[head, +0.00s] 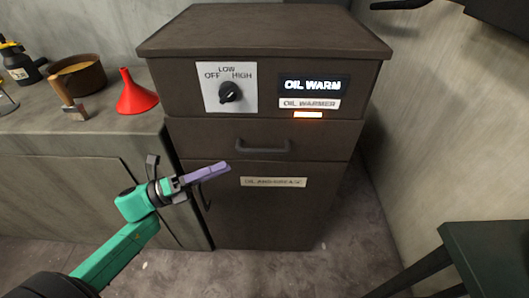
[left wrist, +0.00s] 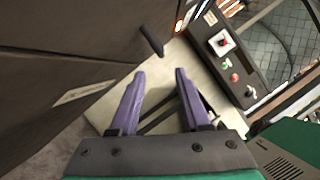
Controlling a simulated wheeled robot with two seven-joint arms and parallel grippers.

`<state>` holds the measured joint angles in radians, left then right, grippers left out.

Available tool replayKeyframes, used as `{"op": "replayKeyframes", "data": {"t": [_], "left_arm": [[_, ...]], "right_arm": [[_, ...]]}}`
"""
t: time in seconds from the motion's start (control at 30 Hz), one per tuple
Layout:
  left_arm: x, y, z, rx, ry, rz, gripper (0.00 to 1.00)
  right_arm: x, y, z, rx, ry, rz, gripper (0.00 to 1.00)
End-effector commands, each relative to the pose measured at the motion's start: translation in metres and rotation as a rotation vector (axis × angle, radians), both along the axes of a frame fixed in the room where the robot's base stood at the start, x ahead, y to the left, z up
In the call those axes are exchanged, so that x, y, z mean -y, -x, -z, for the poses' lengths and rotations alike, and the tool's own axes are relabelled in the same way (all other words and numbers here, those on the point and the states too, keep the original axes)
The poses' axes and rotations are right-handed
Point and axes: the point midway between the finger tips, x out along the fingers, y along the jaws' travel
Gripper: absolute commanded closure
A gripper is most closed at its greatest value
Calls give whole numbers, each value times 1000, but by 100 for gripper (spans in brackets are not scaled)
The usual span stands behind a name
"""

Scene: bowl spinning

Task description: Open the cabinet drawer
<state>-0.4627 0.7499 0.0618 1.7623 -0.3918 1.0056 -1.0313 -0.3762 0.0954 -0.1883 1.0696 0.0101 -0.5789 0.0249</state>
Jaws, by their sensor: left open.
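The dark brown cabinet (head: 265,95) stands against the back wall. Its drawer (head: 215,135) looks closed, its front in line with the cabinet face, with a dark horizontal bar handle (head: 263,150). My left gripper (head: 225,169) is in front of the cabinet, below and left of this handle and apart from it. In the left wrist view, its purple fingers (left wrist: 160,74) are spread with nothing between them. A dark handle (left wrist: 151,38) shows just beyond the fingertips there; I cannot tell for sure which handle it is. My right gripper is not in view.
A labelled lower door (head: 270,215) is below the drawer. A knob (head: 230,92) and lit sign are above it. A counter (head: 90,140) on the left holds a red funnel (head: 136,93) and a pot (head: 78,75). A dark green table (head: 490,250) stands at lower right.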

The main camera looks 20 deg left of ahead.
Motion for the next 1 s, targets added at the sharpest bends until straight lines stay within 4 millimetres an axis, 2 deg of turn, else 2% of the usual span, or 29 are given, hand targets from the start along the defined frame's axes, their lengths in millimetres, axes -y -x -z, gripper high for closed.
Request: {"op": "replayKeyframes", "data": {"t": [0.2,0.4,0.57,0.8,0.87,0.9,0.93,1.0], "left_arm": [[48,-32,-16,7,2,1,53],[85,-58,-25,4,2,-1,53],[99,-67,-27,0,0,0,53],[100,-68,-26,0,0,-1,53],[100,-67,-26,-1,-1,-1,76],[100,-67,-26,-1,-1,-1,91],[99,-67,-26,-1,-1,-1,100],[99,-67,-26,-1,-1,-1,100]], "right_arm": [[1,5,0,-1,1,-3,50],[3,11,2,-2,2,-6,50],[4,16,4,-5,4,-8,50],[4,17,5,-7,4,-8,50],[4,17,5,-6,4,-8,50],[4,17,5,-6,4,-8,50],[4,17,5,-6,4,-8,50],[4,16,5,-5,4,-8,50]]}}
